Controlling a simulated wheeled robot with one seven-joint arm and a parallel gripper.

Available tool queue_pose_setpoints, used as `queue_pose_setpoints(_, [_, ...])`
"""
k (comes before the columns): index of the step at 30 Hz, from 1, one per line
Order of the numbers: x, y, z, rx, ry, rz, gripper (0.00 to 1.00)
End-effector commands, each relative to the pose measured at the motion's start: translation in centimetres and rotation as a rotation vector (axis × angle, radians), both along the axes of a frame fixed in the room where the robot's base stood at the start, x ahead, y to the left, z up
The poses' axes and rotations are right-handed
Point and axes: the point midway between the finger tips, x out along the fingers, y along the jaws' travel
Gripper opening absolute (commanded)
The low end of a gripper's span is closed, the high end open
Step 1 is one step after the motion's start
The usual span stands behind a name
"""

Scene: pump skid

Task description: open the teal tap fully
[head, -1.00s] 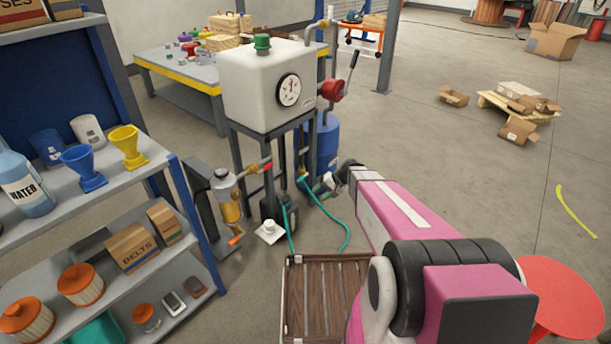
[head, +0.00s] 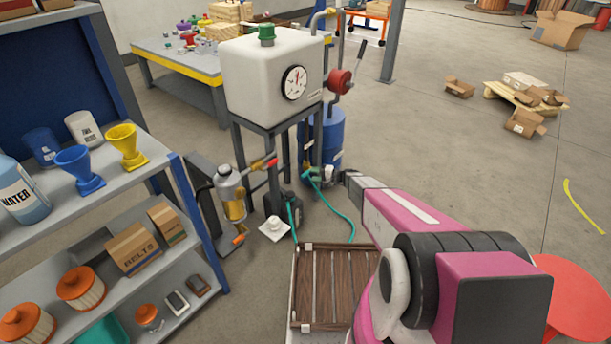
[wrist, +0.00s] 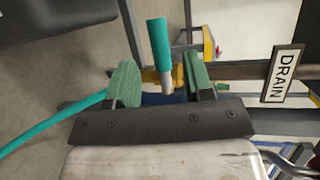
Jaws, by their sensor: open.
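In the wrist view the teal tap's lever (wrist: 160,42) stands between the two green finger pads of my gripper (wrist: 158,68), with a gap on each side. The lever has a teal sleeve on a grey metal stem, and a brass-coloured body (wrist: 150,76) shows partly behind it. My gripper is open. In the head view my gripper (head: 318,177) is low beside the blue drum, right of the white tank's stand. The tap is too small there to tell apart from the gripper.
A teal hose (wrist: 50,123) runs left in the wrist view, and a DRAIN sign (wrist: 282,75) is on the right. The white tank (head: 262,75), blue drum (head: 331,132) and a red-handled valve (head: 271,163) are close by. A slatted wooden platform (head: 335,285) lies in front.

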Motion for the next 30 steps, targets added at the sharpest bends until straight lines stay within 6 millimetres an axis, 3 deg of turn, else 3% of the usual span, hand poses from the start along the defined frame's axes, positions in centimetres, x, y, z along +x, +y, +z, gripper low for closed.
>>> queue_pose_setpoints(3, [0.6, 2.0, -0.4, 0.000, 0.000, 0.001, 0.47])
queue_pose_setpoints(9, [1.2, 4.2, -0.8, -0.001, 0.000, 0.001, 0.47])
queue_pose_setpoints(22, [1.3, 4.9, -0.9, -0.001, 0.000, -0.001, 0.47])
queue_pose_setpoints(26, [1.3, 4.9, -0.9, -0.001, 0.000, -0.001, 0.05])
queue_pose_setpoints(27, [1.3, 4.9, -0.9, -0.001, 0.000, -0.001, 0.00])
queue_pose_setpoints(30, [1.3, 4.9, -0.9, -0.001, 0.000, -0.001, 0.00])
